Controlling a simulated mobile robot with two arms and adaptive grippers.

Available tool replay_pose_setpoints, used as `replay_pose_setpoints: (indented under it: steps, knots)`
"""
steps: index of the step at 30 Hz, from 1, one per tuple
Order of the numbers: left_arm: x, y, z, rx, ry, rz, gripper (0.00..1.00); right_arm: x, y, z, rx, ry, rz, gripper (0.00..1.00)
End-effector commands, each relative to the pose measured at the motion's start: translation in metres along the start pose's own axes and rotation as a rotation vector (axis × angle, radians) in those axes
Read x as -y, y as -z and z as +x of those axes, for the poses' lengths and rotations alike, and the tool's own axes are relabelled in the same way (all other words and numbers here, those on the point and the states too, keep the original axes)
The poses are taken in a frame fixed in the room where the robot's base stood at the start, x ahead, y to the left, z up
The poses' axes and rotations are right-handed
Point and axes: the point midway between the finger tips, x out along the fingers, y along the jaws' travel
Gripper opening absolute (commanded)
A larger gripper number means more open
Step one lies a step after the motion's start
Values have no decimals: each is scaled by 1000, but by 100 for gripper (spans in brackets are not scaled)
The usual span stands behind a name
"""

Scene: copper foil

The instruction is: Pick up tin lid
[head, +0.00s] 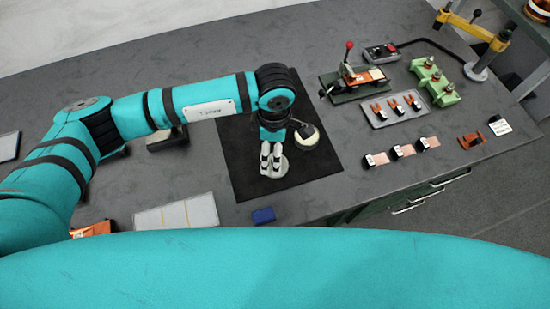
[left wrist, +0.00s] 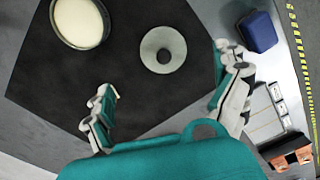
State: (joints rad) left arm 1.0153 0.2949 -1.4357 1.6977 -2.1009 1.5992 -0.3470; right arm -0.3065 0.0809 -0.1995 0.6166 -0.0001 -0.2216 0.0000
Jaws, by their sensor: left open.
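The tin lid is a round grey disc with a darker centre, lying on the black mat (head: 240,170). In the left wrist view the tin lid (left wrist: 152,44) is fully visible between and beyond my open fingers, touching neither. In the head view the tin lid (head: 284,171) is partly hidden beneath my left gripper (head: 271,162), which points down over it. My left gripper (left wrist: 166,85) is open and empty. A round tin with cream-coloured contents (head: 306,136) stands beside the lid; it also shows in the left wrist view (left wrist: 80,22). My right gripper is not in view.
A pale divided tray (head: 177,216) lies front left. Clamps, a small tray (head: 394,108) and copper pieces (head: 403,151) stand to the right. The mat's left part is bare.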

Motion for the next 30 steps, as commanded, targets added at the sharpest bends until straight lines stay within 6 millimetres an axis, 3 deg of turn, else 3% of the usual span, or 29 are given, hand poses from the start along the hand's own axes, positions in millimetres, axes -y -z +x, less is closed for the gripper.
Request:
replay_pose_setpoints:
  steps: [6, 14, 18, 26, 30]
  knots:
    - [0, -1, 18, 1, 0, 0, 98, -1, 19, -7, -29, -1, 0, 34]
    - [9, -9, 46, 1, 5, -1, 98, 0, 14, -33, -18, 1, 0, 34]
    - [7, -9, 65, 1, 2, -1, 98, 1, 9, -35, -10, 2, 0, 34]
    - [6, -8, 70, 2, -1, 0, 98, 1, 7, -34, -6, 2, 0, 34]
    - [6, -8, 70, 2, -1, 0, 82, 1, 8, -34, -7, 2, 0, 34]
